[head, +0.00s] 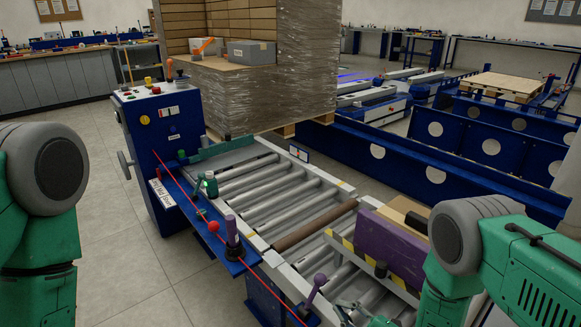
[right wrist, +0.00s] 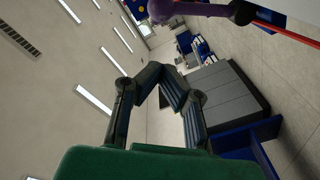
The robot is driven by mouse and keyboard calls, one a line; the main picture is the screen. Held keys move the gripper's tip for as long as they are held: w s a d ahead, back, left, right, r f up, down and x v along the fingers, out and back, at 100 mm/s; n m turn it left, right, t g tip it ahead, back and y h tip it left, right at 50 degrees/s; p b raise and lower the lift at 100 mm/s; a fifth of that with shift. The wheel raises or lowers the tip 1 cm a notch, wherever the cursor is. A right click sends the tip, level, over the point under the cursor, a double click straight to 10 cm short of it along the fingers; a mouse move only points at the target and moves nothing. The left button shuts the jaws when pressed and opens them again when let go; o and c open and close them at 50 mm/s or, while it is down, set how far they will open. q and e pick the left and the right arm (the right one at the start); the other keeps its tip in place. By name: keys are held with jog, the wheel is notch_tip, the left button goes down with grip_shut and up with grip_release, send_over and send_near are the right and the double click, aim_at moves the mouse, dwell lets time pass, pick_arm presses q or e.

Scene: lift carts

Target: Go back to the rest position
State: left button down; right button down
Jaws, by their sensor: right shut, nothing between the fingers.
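My right gripper (head: 347,310) shows at the bottom of the head view, low over the front side of the roller conveyor (head: 270,195). In the right wrist view its fingers (right wrist: 156,72) are drawn together with nothing between them. The purple-knobbed lever (head: 315,286) stands just left of it, apart as far as I can tell. A purple handle (right wrist: 190,8) also shows at the top of the right wrist view. My left arm is at the left edge of the head view; its gripper is out of the picture.
A blue control box (head: 160,140) with buttons stands at the conveyor's left end. A red cord (head: 190,205) runs along the front rail. A wrapped pallet load (head: 270,90) stands behind. A purple block (head: 390,245) sits beside my right arm. The floor at left is clear.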

jog(key=s+d+m+g+h+p, duration=0.1)
jog(key=s+d+m+g+h, duration=0.3)
jog(key=s, duration=0.5)
jog(key=s+d+r+m+g+h+p, duration=0.1)
jog(key=s+d+m+g+h+p, duration=0.1)
jog(key=s+d+m+g+h, duration=0.2)
jog(key=s+d+m+g+h+p, duration=0.1)
jog(key=s+d+m+g+h, duration=0.2)
jog(key=s+m, duration=0.6)
jog(key=s+d+g, duration=0.2)
jog(key=s, duration=0.5)
jog(key=shift+s+r+h, duration=0.15)
jog(key=shift+s+h, duration=0.05)
jog(key=shift+h, duration=0.2)
jog(key=shift+w+a, duration=0.15)
